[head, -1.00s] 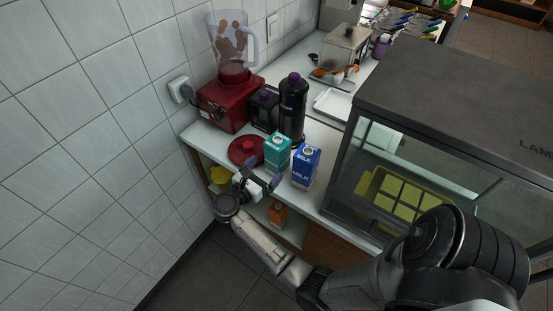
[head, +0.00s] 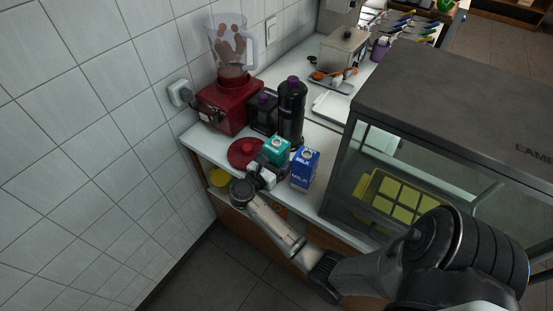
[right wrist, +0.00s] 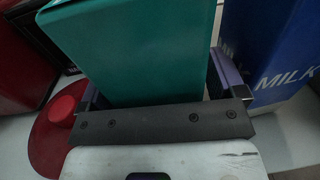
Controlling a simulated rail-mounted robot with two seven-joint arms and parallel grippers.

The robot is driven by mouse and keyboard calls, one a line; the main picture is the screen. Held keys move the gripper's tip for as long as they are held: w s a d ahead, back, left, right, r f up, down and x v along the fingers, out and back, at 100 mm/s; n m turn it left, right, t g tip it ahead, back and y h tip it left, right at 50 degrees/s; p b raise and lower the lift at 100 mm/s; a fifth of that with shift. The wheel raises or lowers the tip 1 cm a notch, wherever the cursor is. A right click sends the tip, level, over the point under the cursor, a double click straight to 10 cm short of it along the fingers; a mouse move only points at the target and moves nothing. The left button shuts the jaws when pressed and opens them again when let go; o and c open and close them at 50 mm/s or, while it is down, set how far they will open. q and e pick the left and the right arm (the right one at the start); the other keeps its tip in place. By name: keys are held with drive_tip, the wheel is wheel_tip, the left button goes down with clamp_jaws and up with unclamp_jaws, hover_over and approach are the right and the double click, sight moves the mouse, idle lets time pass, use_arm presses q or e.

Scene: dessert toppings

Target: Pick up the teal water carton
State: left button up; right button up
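The teal water carton (head: 276,149) stands upright on the white counter, its lower part partly hidden by my right gripper (head: 266,170) in the head view. In the right wrist view the carton (right wrist: 140,50) fills the space between the two purple-grey fingers of my right gripper (right wrist: 162,85), close to the palm. The fingers are spread wide, one on each side of the carton, and no firm grip shows. The left gripper is not in view.
A blue milk carton (head: 305,169) stands just right of the teal one, close to the right finger. A red lid (head: 244,152) lies to the left. A black bottle (head: 291,112) and red blender base (head: 228,103) stand behind. A glass display case (head: 365,185) is at right.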

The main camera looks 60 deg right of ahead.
drive_tip(key=c, duration=1)
